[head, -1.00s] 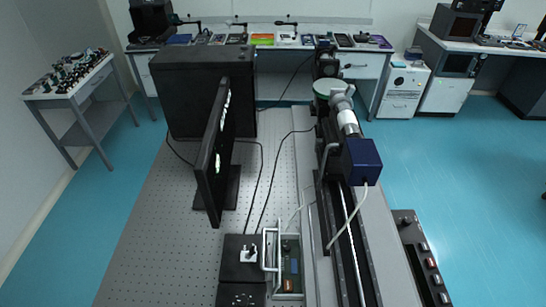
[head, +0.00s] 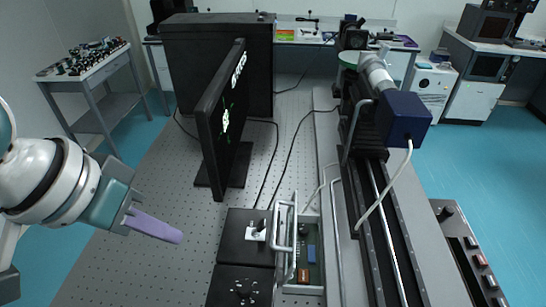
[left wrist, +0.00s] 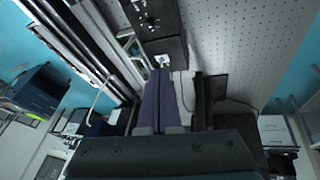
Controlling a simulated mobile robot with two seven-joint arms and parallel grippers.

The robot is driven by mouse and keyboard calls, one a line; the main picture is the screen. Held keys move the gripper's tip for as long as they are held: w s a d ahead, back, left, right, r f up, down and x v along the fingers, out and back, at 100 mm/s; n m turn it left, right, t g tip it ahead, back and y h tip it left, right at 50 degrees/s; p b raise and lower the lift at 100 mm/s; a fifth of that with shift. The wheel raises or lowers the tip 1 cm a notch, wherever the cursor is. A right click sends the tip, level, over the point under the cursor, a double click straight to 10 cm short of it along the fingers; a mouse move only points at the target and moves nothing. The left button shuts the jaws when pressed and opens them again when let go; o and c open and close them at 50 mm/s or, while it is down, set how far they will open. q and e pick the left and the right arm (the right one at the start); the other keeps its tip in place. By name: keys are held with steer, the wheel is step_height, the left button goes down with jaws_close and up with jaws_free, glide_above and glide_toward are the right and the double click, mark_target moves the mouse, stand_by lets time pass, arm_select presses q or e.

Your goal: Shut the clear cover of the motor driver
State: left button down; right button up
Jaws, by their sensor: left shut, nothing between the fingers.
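The motor driver (head: 312,262) is a small open box with a green circuit board, at the bottom middle of the head view. Its clear cover (head: 284,238), with pale edges and a handle, appears to stand up along the box's left side; its exact angle is hard to tell. My left gripper (head: 178,236) is shut and empty, above the table to the left of the driver, apart from it. Its purple fingers also show in the left wrist view (left wrist: 160,95), with part of the driver (left wrist: 130,42) beyond them. My right gripper is not in view.
Black boxes (head: 246,238) with a small white fitting stand left of the driver. A monitor (head: 222,115) stands behind them. A long black rail (head: 385,225) with a blue-ended camera (head: 408,120) runs to the right. The perforated table (head: 150,200) is bare at left.

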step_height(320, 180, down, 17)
steer(key=b, duration=1.3)
steer(key=shift+b, duration=0.3)
arm_select(q)
steer(key=w+f+n+t+h, duration=0.1)
steer(key=w+f+h, duration=0.2)
steer(key=w+f, duration=0.8)
steer(key=w+d+f+b, duration=0.1)
steer(key=w+f, duration=0.1)
steer(key=w+d+f+b, duration=0.3)
steer(key=w+d+f, duration=0.1)
steer(key=shift+d+f, duration=0.25)
steer(key=shift+f, duration=0.15)
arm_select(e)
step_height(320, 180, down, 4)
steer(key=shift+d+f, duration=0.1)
arm_select(q)
steer(key=shift+d+r+p, duration=0.25)
steer(key=shift+d, duration=0.4)
steer(key=shift+d+r+p, duration=0.2)
steer(key=shift+d+p, duration=0.05)
steer(key=shift+d, duration=0.35)
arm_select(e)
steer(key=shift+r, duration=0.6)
arm_select(q)
steer(key=shift+s+d, duration=0.1)
steer(key=shift+d, duration=0.55)
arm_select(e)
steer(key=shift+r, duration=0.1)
